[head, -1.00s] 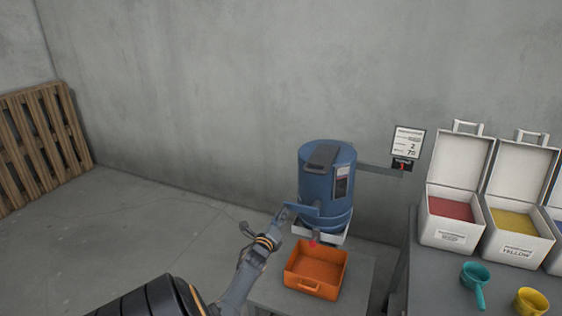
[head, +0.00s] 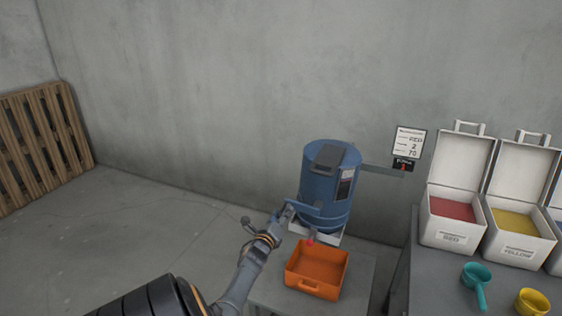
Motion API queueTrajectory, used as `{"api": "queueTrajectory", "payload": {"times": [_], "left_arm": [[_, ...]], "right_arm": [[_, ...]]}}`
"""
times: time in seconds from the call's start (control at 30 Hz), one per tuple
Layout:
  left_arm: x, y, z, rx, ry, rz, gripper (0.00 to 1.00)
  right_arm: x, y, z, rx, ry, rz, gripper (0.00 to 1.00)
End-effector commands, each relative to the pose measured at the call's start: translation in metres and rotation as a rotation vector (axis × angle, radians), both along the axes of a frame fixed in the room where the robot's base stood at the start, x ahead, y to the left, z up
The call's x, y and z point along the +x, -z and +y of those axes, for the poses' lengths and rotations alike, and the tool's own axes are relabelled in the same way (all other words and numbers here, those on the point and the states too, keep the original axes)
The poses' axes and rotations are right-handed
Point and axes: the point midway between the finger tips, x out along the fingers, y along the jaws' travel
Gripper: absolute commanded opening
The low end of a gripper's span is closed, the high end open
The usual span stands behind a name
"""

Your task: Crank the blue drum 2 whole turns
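The blue drum (head: 327,185) stands upright on a white base, with a dark lid on top and a label on its side. A crank arm sticks out at its lower left. My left gripper (head: 288,212) is at the end of that crank, at the drum's left side; its fingers are small and overlap the crank, so I cannot tell whether they are closed. My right gripper is not in view. A sign (head: 410,141) on a bracket right of the drum has a small counter display (head: 402,165) with a red digit below it.
An orange tray (head: 317,268) sits on a grey stand below the drum. At right, a table holds open white bins of red (head: 452,209) and yellow (head: 513,222) material, a teal scoop (head: 477,275) and a yellow scoop (head: 531,302). A wooden pallet (head: 40,145) leans at left.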

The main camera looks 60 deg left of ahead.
Motion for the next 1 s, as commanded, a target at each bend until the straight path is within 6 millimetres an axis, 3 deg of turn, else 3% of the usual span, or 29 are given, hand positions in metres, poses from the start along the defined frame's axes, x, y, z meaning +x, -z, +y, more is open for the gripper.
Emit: {"api": "queueTrajectory", "payload": {"times": [0.37,0.8,1.0], "left_arm": [[-0.010,0.004,-0.009,-0.002,0.002,0.004,0.49],[-0.079,0.003,-0.057,0.000,0.000,0.004,0.49],[-0.096,0.002,-0.068,-0.001,0.001,0.002,0.49]], "right_arm": [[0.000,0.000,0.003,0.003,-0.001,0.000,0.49],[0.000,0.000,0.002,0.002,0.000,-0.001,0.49],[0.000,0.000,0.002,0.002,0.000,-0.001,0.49]]}}
